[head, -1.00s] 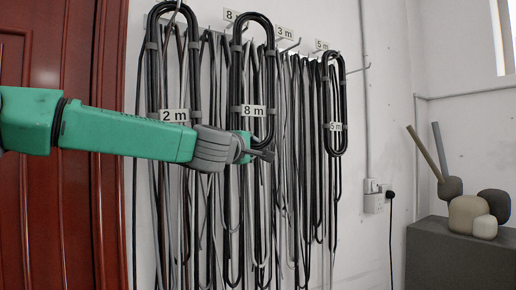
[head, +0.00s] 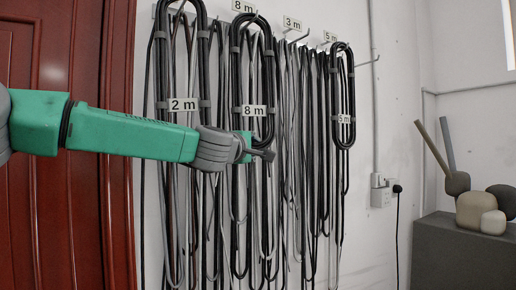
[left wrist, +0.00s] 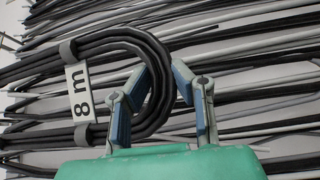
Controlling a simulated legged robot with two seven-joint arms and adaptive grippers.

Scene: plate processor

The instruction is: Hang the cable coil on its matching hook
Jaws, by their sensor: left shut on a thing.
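The cable coil is a long black loop (head: 235,75) with grey ties and a white "8 m" label (head: 253,111). My left gripper (head: 262,150) is shut on its lower end. In the left wrist view, the left gripper (left wrist: 160,72) has one finger inside the bend of the coil (left wrist: 115,38) and one outside. The coil hangs upright, its top just below the "8 m" sign (head: 244,6) on the wall. Whether its top is over that sign's hook cannot be told. My right gripper is not in view.
A "2 m" coil (head: 161,70) hangs at left and a "5 m" coil (head: 351,85) at right. A "3 m" sign (head: 292,22) is between. Many loose grey and black cables hang behind. A red door (head: 70,210) is at far left, a grey cabinet (head: 455,255) at right.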

